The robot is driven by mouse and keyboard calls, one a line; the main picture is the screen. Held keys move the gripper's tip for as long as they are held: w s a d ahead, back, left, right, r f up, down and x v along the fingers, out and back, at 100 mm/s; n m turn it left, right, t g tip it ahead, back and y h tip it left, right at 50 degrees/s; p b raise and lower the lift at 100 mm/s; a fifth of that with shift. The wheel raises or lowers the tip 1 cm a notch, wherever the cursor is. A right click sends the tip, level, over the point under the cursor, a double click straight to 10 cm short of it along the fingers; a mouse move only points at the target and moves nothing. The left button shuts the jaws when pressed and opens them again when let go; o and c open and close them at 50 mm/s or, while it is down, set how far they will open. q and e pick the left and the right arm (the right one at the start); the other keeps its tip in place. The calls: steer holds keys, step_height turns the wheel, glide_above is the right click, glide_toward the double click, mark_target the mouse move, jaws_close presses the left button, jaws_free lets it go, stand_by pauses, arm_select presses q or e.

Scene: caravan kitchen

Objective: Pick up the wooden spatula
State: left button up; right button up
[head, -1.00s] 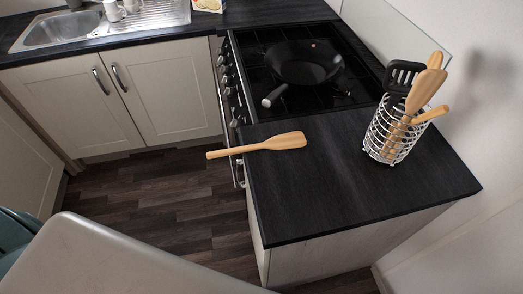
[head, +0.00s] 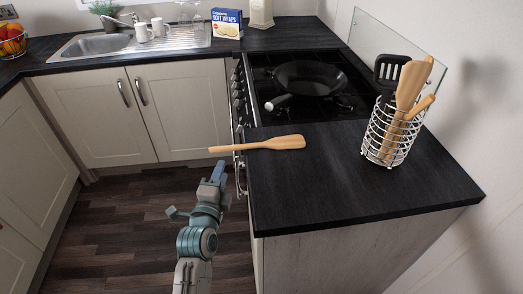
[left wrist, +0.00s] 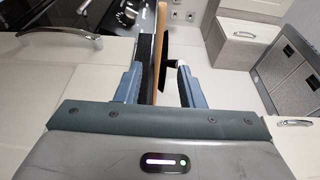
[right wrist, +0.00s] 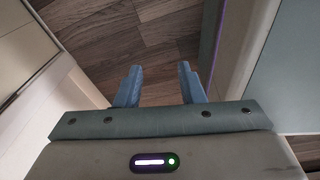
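The wooden spatula (head: 272,143) lies flat at the counter's left edge by the stove, its handle sticking out past the edge to the left. My left gripper (head: 217,174) is below and just short of the handle end in the head view. In the left wrist view the left gripper (left wrist: 160,80) is open, and the spatula handle (left wrist: 160,45) shows between its fingers in the picture, with no grip on it. My right gripper (right wrist: 158,78) is open and empty over the floor; it is out of the head view.
A wire holder (head: 377,142) with several utensils stands on the counter's right side. A black pan (head: 310,78) sits on the stove (head: 262,66). Oven knobs and a rail face the left arm. The dark floor (head: 130,215) is open, and the counter's front part (head: 340,200) is clear.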

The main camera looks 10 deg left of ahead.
mark_target(229, 148)
arm_select(q)
steer(key=w+p, duration=0.2)
steer(key=w, duration=0.8)
steer(key=shift+a+p, duration=0.2)
steer(key=shift+p, duration=0.2)
steer(key=shift+w+f, duration=0.1)
steer(key=shift+w, duration=0.2)
steer(key=shift+s, duration=0.1)
steer(key=shift+c, duration=0.6)
jaws_close()
